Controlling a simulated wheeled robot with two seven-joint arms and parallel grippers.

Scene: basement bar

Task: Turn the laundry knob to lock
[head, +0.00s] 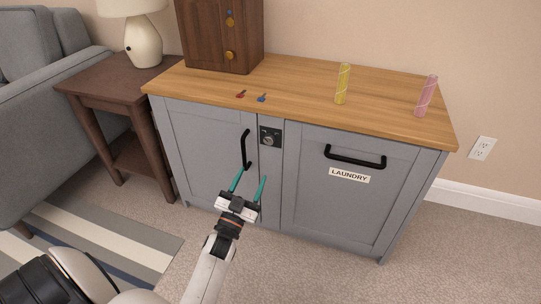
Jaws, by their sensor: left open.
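The laundry knob (270,140) is a small round grey knob on a dark plate, set in the grey strip between the cabinet's two fronts. The right front carries a LAUNDRY label (349,175) below a black bar handle (355,160). My left gripper (248,186) is open and empty, its two teal fingers pointing up toward the cabinet. It is below and slightly left of the knob, apart from it in the picture. The knob's exact setting is too small to read. My right gripper is not in view.
A black vertical handle (246,149) on the left door is close to my left gripper. On the wooden top (300,92) are a red key (240,94), a blue key (262,98), yellow (343,84) and pink (426,96) cylinders and a brown box (208,38). A side table (115,78) stands left.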

